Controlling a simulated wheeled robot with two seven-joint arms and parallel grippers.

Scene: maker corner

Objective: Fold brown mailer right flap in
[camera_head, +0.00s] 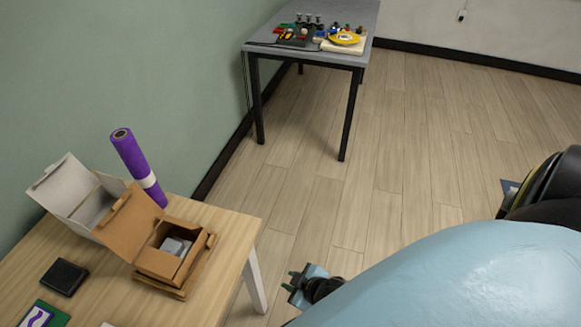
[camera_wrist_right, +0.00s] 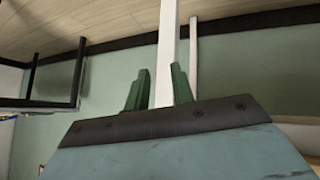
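The brown mailer (camera_head: 160,262) stands open on the wooden table in the head view, its lid (camera_head: 130,228) tilted back to the left. A grey item (camera_head: 176,246) lies inside. A narrow flap (camera_head: 208,247) appears to stand out along its right side; its exact angle is hard to tell. My right gripper (camera_head: 291,282) is off the table's right side, apart from the mailer. In the right wrist view, its two green fingers (camera_wrist_right: 160,88) are apart, with a white table leg seen behind the gap. My left gripper is not in view.
On the wooden table (camera_head: 225,222), a white open box (camera_head: 62,180), a purple roll (camera_head: 135,162), a black case (camera_head: 64,277) and a green item (camera_head: 36,311) stand or lie around the mailer. A grey table (camera_head: 352,55) with small parts stands farther back. Floor between is clear.

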